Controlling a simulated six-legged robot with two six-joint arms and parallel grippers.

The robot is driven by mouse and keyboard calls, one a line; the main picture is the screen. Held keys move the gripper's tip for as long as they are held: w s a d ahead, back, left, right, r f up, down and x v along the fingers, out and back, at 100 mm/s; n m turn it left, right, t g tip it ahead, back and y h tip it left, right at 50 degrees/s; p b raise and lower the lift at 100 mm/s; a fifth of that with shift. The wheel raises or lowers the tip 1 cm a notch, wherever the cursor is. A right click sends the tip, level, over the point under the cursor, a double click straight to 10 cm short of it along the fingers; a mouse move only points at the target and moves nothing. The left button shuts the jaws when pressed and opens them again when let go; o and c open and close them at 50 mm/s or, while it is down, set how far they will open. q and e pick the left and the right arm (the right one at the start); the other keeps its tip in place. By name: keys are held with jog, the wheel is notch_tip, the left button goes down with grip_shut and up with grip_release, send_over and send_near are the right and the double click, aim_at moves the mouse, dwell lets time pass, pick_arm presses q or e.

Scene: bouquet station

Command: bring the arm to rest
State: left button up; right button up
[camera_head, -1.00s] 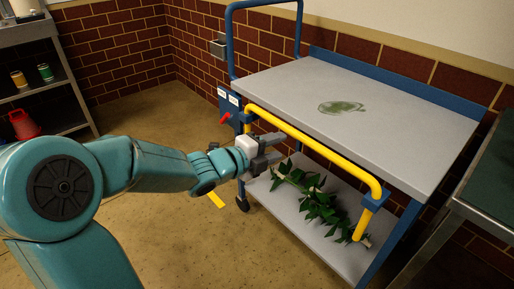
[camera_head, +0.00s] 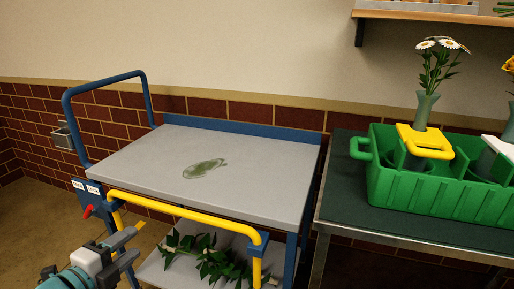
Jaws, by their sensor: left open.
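My left gripper (camera_head: 122,240) is at the lower left in the head view, in front of the cart's left front corner. Its two grey fingers are apart, with nothing between them. Part of my teal left arm (camera_head: 68,280) shows behind it at the bottom edge. My right gripper is out of view.
A cart (camera_head: 255,165) with a yellow rail (camera_head: 185,211) stands close by the gripper. On the right table (camera_head: 340,190), a green crate (camera_head: 415,195) holds vases with flowers (camera_head: 438,62).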

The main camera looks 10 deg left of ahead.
pick_arm(q)
jog(key=w+d+f+g+h, duration=0.2)
jog(key=d+f, duration=0.5)
jog(key=w+d+f+g+h, duration=0.2)
jog(key=w+d+f+h, duration=0.1)
jog(key=d+f, duration=0.35)
jog(key=s+d+f+n+g, duration=0.25)
jog(key=d+f+n, duration=0.2)
jog(key=f, duration=0.35)
jog(key=s+d+f+n+g, duration=0.25)
jog(key=d+f, duration=0.25)
jog(key=f, duration=0.3)
jog(key=s+d+f+n+g+y, duration=0.2)
jog(key=s+f+n+g, duration=0.4)
jog(key=s+f+n, duration=0.55)
notch_tip(320, 180, up, 31)
jog(key=s+n+p, duration=0.1)
jog(key=n+p, duration=0.1)
jog(key=p, duration=2.8)
jog(key=shift+s, duration=0.3)
jog(key=shift+n, duration=0.25)
